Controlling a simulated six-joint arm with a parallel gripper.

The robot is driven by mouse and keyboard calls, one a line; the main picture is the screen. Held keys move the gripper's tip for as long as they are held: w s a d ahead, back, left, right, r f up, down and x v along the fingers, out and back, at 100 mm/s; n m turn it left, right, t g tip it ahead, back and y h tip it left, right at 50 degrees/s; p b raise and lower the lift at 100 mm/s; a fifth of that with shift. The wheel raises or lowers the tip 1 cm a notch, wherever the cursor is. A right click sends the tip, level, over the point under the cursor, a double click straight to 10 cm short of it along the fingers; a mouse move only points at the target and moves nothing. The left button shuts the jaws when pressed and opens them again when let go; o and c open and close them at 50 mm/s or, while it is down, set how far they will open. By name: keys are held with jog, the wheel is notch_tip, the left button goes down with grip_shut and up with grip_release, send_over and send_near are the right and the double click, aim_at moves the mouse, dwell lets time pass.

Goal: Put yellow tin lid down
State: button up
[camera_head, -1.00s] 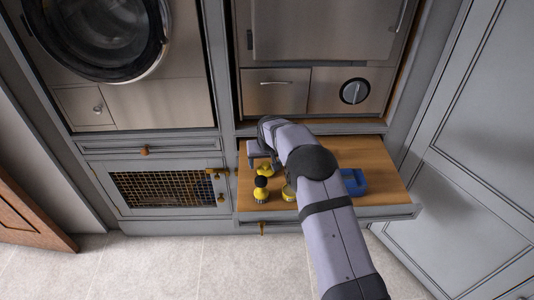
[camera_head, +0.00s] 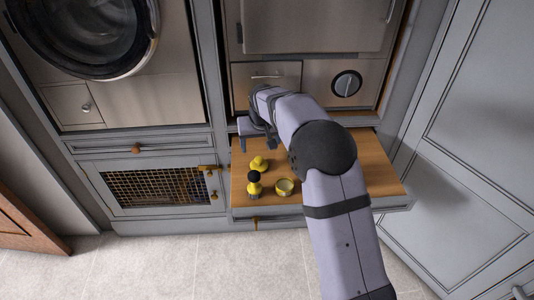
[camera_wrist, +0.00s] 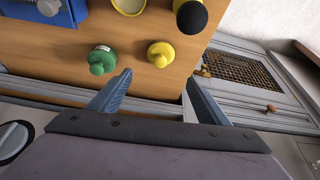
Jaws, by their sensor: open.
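The yellow tin lid (camera_head: 259,164), a round disc with a knob on top, lies knob up on the wooden surface. It also shows in the wrist view (camera_wrist: 160,53), just beyond my fingertips.
A yellow item with a black ball top (camera_head: 254,182) stands near the lid. In the wrist view a green knobbed lid (camera_wrist: 102,60) lies beside the yellow lid, and a blue tray (camera_wrist: 72,12) is farther left. My arm hides both in the head view. The pull-out wooden surface (camera_head: 384,175) is bare at right.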

jog(key=s+d+f+g, duration=0.1)
jog(key=s+d, duration=0.3)
jog(key=s, duration=0.8)
jog(key=s+d+f+g, duration=0.1)
jog(key=s+d+g, duration=0.1)
jog(key=s, duration=1.1)
jog(key=s+d+f+m+g, duration=0.1)
jog(key=s+d, duration=0.4)
jog(key=s, duration=0.7)
jog(key=shift+s+d+g, duration=0.3)
jog(key=shift+s+d, duration=0.05)
jog(key=shift+s, duration=0.05)
notch_tip(320, 180, up, 8)
jog(key=p, duration=0.8)
jog(key=shift+r+p, duration=0.25)
jog(key=shift+p, duration=0.05)
